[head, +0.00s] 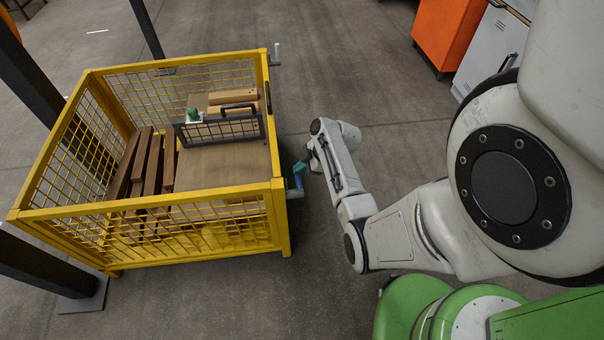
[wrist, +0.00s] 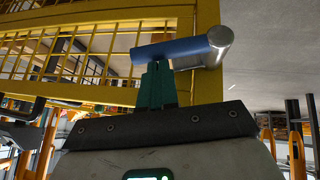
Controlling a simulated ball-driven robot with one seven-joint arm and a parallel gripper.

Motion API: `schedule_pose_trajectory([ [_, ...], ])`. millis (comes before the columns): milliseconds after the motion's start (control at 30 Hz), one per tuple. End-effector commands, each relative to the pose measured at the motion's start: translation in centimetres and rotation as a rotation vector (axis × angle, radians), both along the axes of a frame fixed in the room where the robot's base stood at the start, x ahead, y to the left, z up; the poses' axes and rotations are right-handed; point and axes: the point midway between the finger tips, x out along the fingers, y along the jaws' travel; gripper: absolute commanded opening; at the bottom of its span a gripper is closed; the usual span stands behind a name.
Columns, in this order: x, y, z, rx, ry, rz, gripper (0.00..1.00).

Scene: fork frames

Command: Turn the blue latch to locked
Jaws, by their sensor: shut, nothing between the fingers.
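The blue latch (wrist: 174,49) is a blue bar on a silver metal pin (wrist: 219,40) at a corner post of the yellow mesh crate (head: 278,205). In the head view the latch (head: 298,181) shows small at the crate's right front corner, partly hidden by my gripper. In the wrist view the bar runs from the pin to the left, nearly level. My gripper (wrist: 156,66) has green fingers, shut and with nothing between them. Their tips are at the bar's lower edge in the wrist view; I cannot tell if they touch it. The gripper (head: 300,168) also shows in the head view.
The crate holds dark wooden beams (head: 145,160), a cardboard box (head: 225,165) and a black-framed mesh panel (head: 220,129). Another silver pin (head: 277,53) stands at the far right corner. An orange cabinet (head: 442,35) stands farther back. The floor between is clear.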

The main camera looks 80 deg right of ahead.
Motion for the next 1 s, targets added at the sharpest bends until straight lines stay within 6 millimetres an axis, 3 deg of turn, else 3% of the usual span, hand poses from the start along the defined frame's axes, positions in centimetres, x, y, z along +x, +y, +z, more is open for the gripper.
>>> schedule_pose_trajectory([
  [200, 0.3, -0.6, -1.2, 0.111, 0.046, 0.001, 0.00],
  [1000, 0.4, -1.1, -1.8, 0.105, 0.045, 0.000, 0.00],
])
